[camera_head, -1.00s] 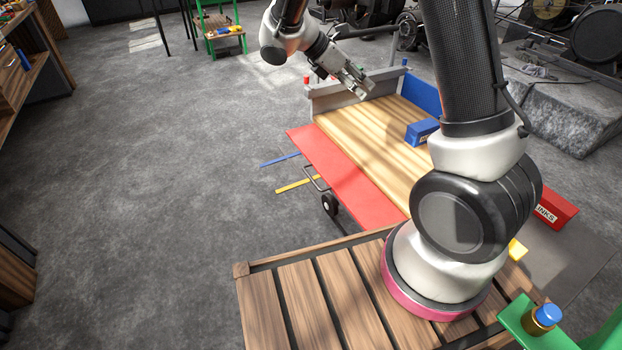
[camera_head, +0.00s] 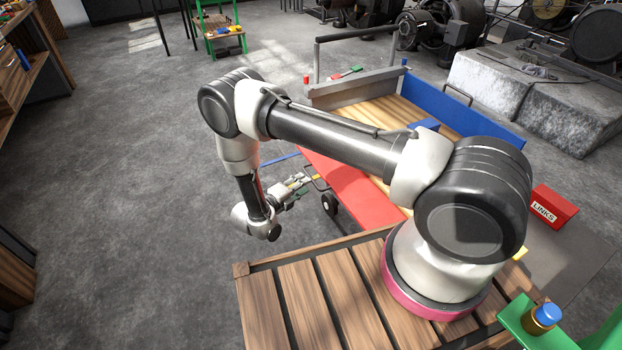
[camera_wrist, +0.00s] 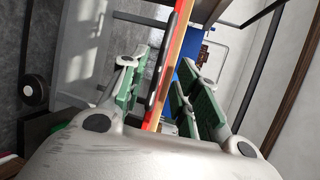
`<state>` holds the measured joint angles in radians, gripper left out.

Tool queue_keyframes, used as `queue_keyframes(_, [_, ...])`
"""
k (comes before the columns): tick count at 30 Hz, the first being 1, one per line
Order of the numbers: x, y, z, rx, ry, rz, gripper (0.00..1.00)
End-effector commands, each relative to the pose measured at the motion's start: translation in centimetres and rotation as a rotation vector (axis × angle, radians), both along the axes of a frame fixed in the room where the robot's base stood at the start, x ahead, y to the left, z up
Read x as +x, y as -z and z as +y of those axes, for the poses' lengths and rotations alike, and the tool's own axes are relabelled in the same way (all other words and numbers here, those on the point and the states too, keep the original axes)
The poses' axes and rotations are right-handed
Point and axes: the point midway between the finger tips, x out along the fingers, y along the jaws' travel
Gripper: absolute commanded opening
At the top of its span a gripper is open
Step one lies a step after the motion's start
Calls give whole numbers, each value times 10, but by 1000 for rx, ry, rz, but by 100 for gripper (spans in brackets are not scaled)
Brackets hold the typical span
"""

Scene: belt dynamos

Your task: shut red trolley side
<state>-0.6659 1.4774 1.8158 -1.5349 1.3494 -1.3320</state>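The trolley's red side (camera_head: 362,197) is folded outward and slopes away from the wooden deck (camera_head: 395,110). My forearm hides part of it. My gripper (camera_head: 294,187) is low beside its outer left edge, near the trolley's handle and wheel. In the wrist view, my gripper (camera_wrist: 165,68) is open, with its green-padded fingers apart. The red side (camera_wrist: 172,50) appears edge-on as a strip in the gap between them. I cannot tell whether either finger touches it.
The trolley's blue side (camera_head: 465,105) and grey end (camera_head: 355,88) stand upright. A blue box (camera_head: 425,125) is on the deck. A slatted wooden surface (camera_head: 310,300) is under my base. A red LINKS box (camera_head: 553,204) is at right. Floor at left is clear.

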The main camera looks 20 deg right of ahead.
Motion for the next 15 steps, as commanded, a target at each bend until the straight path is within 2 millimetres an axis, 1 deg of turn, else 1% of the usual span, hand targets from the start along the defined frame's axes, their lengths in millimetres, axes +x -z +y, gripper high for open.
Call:
queue_keyframes(1, [4, 2, -9, -1, 5, 0, 31])
queue_keyframes(6, [21, 7, -32, 1, 7, -2, 31])
queue_keyframes(10, [30, 11, -45, 2, 6, -2, 31])
queue_keyframes(15, [34, 13, -51, 2, 4, -3, 31])
